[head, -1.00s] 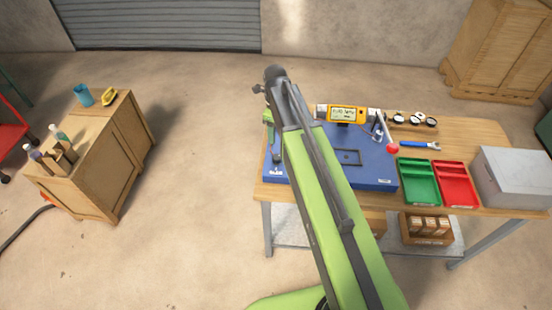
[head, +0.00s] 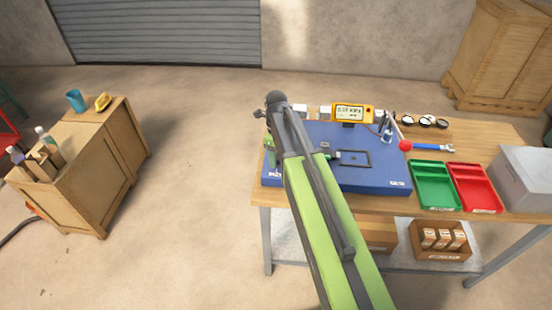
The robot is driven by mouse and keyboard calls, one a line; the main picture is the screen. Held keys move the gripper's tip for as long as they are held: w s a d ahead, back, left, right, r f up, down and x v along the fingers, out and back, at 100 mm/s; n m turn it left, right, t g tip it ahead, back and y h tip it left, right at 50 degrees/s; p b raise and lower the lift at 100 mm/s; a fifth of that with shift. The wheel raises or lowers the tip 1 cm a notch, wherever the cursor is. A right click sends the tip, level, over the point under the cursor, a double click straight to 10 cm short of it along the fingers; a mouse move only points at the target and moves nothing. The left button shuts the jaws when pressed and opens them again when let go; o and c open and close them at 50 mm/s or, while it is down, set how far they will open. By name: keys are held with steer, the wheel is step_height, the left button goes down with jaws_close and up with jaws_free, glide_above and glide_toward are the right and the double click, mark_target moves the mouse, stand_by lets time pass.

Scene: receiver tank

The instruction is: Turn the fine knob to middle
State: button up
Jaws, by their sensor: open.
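I cannot make out the fine knob or its setting; part of the blue bench unit (head: 390,178) is hidden behind my arm. A yellow meter (head: 350,113) with a lit display stands at the unit's back edge, its digits too small to read. A black rectangular outline (head: 369,160) lies on the unit's top. My arm crosses the unit from the lower right up to the elbow. The end of my gripper (head: 346,156) shows small to the right of the arm, over the outline, open. I see nothing held in it, and I cannot tell whether it touches anything.
A red-tipped lever (head: 404,145) stands at the unit's right. A wooden cabinet (head: 90,190) stands left, with clear floor between.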

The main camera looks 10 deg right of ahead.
jaws_close()
steer(key=shift+n, duration=0.3)
